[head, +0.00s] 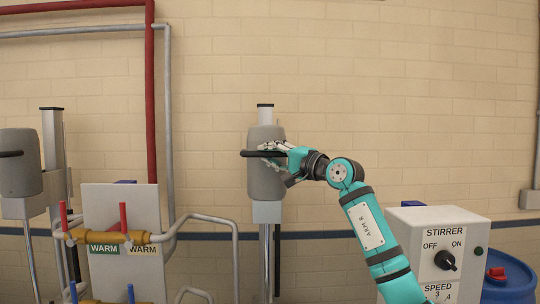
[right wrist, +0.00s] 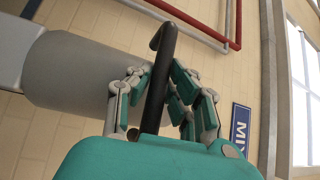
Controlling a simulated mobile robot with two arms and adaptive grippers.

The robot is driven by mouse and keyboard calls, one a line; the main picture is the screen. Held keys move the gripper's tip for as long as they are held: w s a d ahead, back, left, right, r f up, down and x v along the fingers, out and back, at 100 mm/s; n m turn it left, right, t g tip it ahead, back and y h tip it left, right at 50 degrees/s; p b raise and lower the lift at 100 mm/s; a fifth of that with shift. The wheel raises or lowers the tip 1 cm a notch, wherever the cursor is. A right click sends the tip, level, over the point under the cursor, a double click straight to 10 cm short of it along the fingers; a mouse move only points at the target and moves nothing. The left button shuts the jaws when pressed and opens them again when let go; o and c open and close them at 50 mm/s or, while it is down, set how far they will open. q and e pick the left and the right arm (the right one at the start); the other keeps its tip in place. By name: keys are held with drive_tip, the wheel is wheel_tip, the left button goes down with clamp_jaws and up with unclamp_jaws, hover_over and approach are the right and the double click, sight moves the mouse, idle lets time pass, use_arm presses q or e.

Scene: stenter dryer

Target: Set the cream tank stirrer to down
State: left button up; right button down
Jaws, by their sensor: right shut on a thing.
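A stirrer with a grey cylindrical head (head: 266,184) stands in the middle of the head view, on a pale upright column. A black handle bar (head: 247,153) sticks out across its front. My right gripper (head: 271,150) reaches in from the right and is shut on this handle. In the right wrist view the fingers close from both sides around the black handle (right wrist: 157,88), beside the grey head (right wrist: 80,72). A rod runs down below the head; the tank is not in view. No cream label shows on this stirrer. My left gripper is not in view.
A second grey stirrer head (head: 20,165) stands at the left edge. Pipes with red and blue levers and WARM labels (head: 103,249) are at lower left. A STIRRER control box (head: 440,225) and a blue drum (head: 510,280) are at lower right. A brick wall is behind.

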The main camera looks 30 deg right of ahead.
wheel_tip(320, 180, down, 31)
drive_tip(key=b, duration=2.2)
drive_tip(key=shift+w+a+b, duration=0.15)
drive_tip(key=shift+b, duration=0.15)
drive_tip(key=shift+f, duration=0.15)
drive_tip(key=c, duration=1.4)
unclamp_jaws()
drive_tip(key=shift+o, duration=0.8)
drive_tip(key=shift+r, duration=0.2)
drive_tip(key=v, duration=0.7)
drive_tip(key=shift+s, duration=0.3)
drive_tip(key=shift+d, duration=0.2)
